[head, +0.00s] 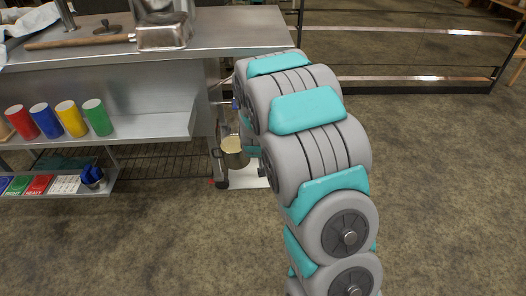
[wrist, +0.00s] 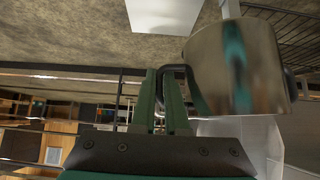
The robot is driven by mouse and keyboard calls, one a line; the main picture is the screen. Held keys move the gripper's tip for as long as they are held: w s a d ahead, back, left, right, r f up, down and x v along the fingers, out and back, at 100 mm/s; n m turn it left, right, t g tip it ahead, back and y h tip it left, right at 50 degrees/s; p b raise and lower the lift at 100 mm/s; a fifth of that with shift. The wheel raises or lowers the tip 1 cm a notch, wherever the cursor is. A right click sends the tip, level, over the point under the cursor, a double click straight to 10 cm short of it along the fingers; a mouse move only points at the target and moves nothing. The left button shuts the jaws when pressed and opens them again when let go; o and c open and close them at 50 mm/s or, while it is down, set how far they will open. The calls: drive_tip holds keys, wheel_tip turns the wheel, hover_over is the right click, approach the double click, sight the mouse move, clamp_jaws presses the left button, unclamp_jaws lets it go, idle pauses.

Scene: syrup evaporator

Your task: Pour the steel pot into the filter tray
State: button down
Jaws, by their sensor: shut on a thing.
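The steel pot (head: 235,158) hangs beside the right end of the steel table, below its top, with a pale yellowish surface showing at its mouth. It looks roughly upright. In the wrist view the pot (wrist: 238,68) is a shiny cylinder right of my gripper (wrist: 172,82), whose two green fingers are shut on its dark handle. In the head view my arm hides most of the gripper. A rectangular steel vessel (head: 162,38) stands on the tabletop at the back; I cannot tell whether it is the filter tray.
The steel table (head: 225,30) carries a long wooden handle (head: 80,42). Red, blue, yellow and green cups (head: 68,118) line its shelf. A white flat piece (head: 249,178) lies on the floor under the pot. A metal railing (head: 400,78) runs behind; the carpet at right is clear.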

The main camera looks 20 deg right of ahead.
drive_tip(key=s+a+r+n+y+p, duration=0.1)
drive_tip(key=a+r, duration=0.3)
drive_tip(key=r, duration=0.4)
drive_tip(key=s+a+r+n+y+p, duration=0.1)
drive_tip(key=s+a+r+n+p, duration=0.1)
drive_tip(key=r, duration=0.7)
drive_tip(key=s+a+p, duration=0.1)
drive_tip(key=s+a, duration=0.1)
drive_tip(key=shift+s+a+r+y+p, duration=0.25)
drive_tip(key=shift+a+r+y+p, duration=0.05)
drive_tip(key=shift+a+p, duration=0.05)
drive_tip(key=shift+a, duration=0.1)
